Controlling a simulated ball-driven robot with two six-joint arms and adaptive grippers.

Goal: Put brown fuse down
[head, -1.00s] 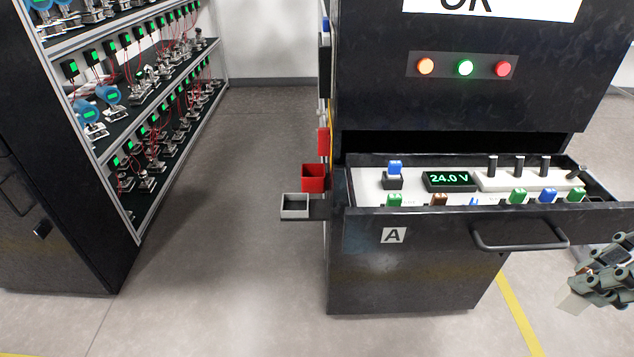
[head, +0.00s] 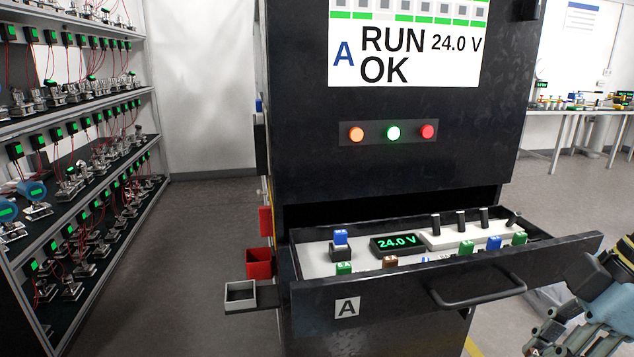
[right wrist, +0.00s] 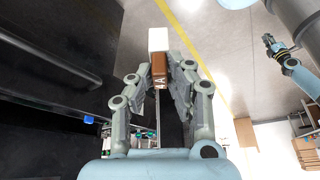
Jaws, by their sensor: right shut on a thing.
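My right gripper (right wrist: 160,82) is shut on a brown fuse (right wrist: 159,68) in the right wrist view. The fuse has a white end (right wrist: 158,39) and a letter A on its brown part. In the head view my right gripper (head: 562,335) is at the lower right, beside the open drawer (head: 375,305); the held fuse cannot be made out there. Another brown fuse (head: 390,261) stands in the drawer. What seems to be my left gripper (right wrist: 269,42) shows small and dark in the right wrist view, too small to read its fingers.
A red bin (head: 258,263) and a grey bin (head: 240,292) hang at the cabinet's left. Open floor lies left, before the racks (head: 90,150).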

